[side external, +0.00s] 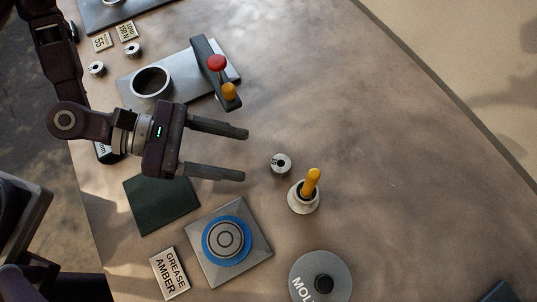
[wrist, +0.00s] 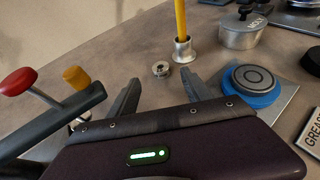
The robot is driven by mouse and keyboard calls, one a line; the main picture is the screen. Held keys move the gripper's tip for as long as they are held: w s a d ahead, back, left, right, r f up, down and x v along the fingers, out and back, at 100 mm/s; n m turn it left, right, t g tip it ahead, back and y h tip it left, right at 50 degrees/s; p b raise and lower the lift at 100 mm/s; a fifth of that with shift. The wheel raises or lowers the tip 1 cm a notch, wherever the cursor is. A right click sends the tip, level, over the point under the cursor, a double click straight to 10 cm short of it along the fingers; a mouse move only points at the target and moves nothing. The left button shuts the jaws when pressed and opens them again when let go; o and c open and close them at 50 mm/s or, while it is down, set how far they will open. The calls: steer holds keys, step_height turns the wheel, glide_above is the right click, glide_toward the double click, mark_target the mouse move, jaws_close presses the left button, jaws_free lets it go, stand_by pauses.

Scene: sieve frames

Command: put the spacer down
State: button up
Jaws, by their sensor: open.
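The likely spacer, a small metal ring with a dark centre hole (side external: 281,164), lies on the table in the side external view. It also shows in the wrist view (wrist: 161,69), ahead of and between the finger lines. My gripper (side external: 247,154) is open and empty, its two fingers apart and pointing right. The ring is just beyond the fingertips and does not appear to touch them. In the wrist view the gripper's fingers (wrist: 160,84) spread on either side with bare table between them.
A metal cup with a yellow handle (side external: 304,197) stands right of the ring. A blue-ringed round part on a plate (side external: 226,241), a lidded pot (side external: 321,277) and a dark green pad (side external: 161,204) are nearby. A red-knobbed lever fixture (side external: 216,64) stands above. The table's right side is clear.

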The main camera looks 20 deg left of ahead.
step_height(320, 180, up, 16)
steer(key=f, duration=0.1)
steer(key=w+d+f+m+y, duration=0.3)
steer(key=w+f+m+y, duration=0.15)
steer(key=w, duration=0.25)
step_height(320, 180, up, 6)
steer(key=f+m+g+y, duration=0.1)
steer(key=m+g+y, duration=0.2)
steer(key=m+y, duration=0.95)
glide_above(281, 163)
steer(key=m+h, duration=0.4)
step_height(281, 163, down, 18)
steer(key=shift+r, duration=0.1)
jaws_close()
